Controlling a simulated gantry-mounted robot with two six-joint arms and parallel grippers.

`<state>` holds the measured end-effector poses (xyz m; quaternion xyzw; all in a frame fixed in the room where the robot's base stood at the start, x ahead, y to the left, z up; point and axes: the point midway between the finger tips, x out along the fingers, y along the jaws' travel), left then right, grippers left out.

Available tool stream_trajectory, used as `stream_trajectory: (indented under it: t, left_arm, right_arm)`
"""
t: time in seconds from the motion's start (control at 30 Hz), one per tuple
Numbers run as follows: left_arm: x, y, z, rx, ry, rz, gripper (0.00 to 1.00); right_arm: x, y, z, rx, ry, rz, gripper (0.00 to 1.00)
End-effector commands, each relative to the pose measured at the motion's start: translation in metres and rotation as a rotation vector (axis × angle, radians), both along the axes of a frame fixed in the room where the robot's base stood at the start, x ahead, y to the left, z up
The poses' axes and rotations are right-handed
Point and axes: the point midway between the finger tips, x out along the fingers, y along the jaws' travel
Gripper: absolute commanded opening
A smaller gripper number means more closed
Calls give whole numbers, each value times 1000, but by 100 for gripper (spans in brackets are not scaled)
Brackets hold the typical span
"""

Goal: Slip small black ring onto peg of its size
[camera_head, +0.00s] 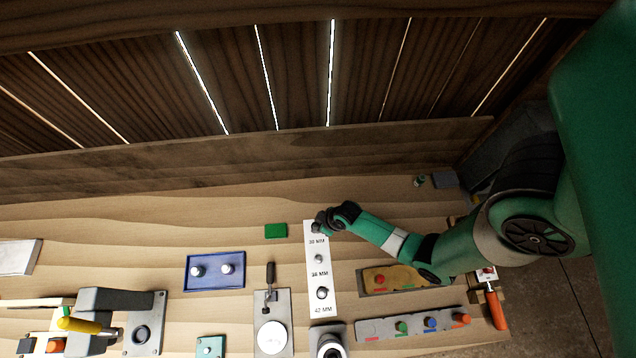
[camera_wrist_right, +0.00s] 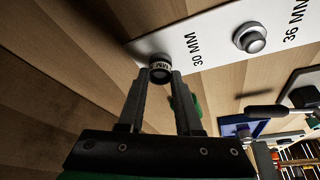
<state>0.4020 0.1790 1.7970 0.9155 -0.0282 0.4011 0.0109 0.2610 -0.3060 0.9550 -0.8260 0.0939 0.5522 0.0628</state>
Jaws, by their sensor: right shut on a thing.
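A white plate (camera_head: 311,285) carries a row of pegs beside the labels 30 MM, 36 MM and 42 MM. The 36 mm peg (camera_wrist_right: 250,38) and the 42 mm peg (camera_head: 322,292) are bare. My right gripper (camera_wrist_right: 160,82) is at the plate's 30 MM end, its fingers shut on the small black ring (camera_wrist_right: 160,75), which has a pale lettered band. The ring is at the 30 mm peg's place and hides that peg. I cannot tell whether it is around the peg or just above it. My left gripper is not in view.
A blue tray (camera_head: 213,285) with two pegs and a green block (camera_head: 276,231) lie left of the plate. A toggle clamp (camera_head: 270,305) stands nearby. A wooden tray (camera_head: 375,283) and a grey rack (camera_head: 380,331) lie to the right. The wooden wall closes the back.

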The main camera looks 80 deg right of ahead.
Motion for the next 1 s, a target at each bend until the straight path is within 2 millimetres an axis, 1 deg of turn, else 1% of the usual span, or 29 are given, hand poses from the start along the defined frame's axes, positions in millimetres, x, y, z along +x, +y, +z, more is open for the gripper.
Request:
stream_trajectory:
  t: [0.03, 0.07, 0.1, 0.23, 0.47, 0.57, 0.67, 0.73, 0.8, 0.83, 0.9, 1.0]
  left_arm:
    - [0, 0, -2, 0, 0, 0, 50]
    - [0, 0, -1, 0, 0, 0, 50]
    - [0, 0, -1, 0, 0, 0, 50]
    - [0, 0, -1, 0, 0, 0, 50]
    - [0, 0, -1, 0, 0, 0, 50]
    - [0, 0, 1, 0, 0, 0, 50]
    - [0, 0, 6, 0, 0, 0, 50]
    - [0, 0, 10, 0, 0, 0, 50]
    - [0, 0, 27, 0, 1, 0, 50]
    - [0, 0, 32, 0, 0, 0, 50]
    - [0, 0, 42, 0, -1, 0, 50]
    - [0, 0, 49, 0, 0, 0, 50]
  right_arm:
    - [0, 0, -3, 0, 0, 0, 0]
    - [0, 0, -2, 0, 0, 0, 38]
    - [0, 0, -1, 0, -1, 0, 45]
    - [0, 0, -1, 0, -1, 0, 68]
    - [0, 0, -1, 0, 0, 0, 69]
    - [-1, 0, 2, 0, -1, 0, 69]
    - [-5, 1, 13, -1, -2, 0, 69]
    - [-10, 2, 25, -1, -2, -1, 69]
    - [-15, 3, 45, -1, 0, -1, 69]
    - [-18, 4, 50, 0, 0, -2, 69]
    - [-22, 5, 61, 0, 0, -2, 69]
    - [-26, 6, 68, 1, 1, -1, 69]
